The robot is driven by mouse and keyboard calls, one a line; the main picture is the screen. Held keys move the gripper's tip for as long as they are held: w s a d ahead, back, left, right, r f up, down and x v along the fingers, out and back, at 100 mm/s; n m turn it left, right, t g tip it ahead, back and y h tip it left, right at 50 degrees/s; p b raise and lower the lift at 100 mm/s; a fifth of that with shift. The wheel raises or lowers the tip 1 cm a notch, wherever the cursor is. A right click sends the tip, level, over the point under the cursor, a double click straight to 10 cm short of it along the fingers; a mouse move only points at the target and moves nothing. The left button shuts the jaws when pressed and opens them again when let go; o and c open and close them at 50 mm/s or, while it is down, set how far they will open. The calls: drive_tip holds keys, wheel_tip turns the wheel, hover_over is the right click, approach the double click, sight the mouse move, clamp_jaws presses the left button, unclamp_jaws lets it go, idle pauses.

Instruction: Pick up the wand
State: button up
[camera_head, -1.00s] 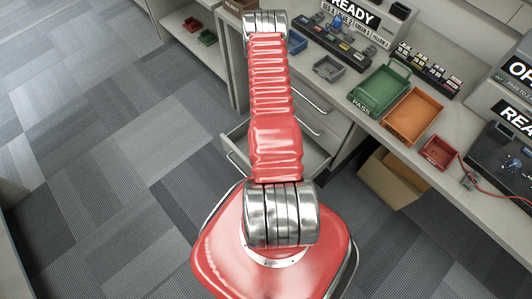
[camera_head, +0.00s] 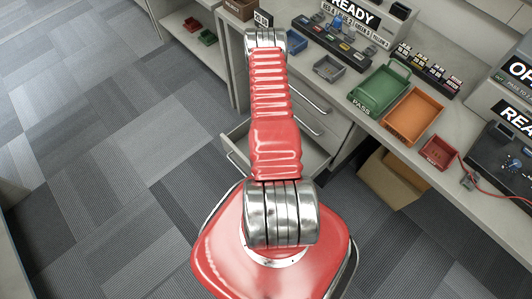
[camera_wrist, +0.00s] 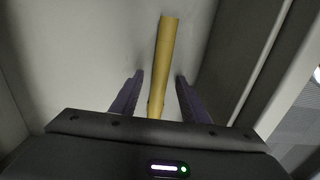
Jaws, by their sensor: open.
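The wand, a yellow-tan rod (camera_wrist: 167,45), lies lengthwise on a pale surface that looks like the inside of an open drawer (camera_wrist: 90,50). My gripper (camera_wrist: 159,76) is open in the wrist view, with one dark finger on each side of the wand's near part. The wand's near end is hidden behind the gripper body. I cannot tell how far above the wand the fingers are. In the head view neither the wand nor my gripper shows; my red arm reaches over the open drawer (camera_head: 235,151).
Drawer walls rise left and right in the wrist view. On the bench in the head view stand a green tray (camera_head: 379,93), an orange tray (camera_head: 413,117), a red tray (camera_head: 440,153) and a grey bin (camera_head: 328,68). A cardboard box (camera_head: 391,181) is under the bench.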

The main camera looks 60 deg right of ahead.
drive_tip(key=shift+f, duration=0.25)
drive_tip(key=shift+c, duration=0.4)
clamp_jaws()
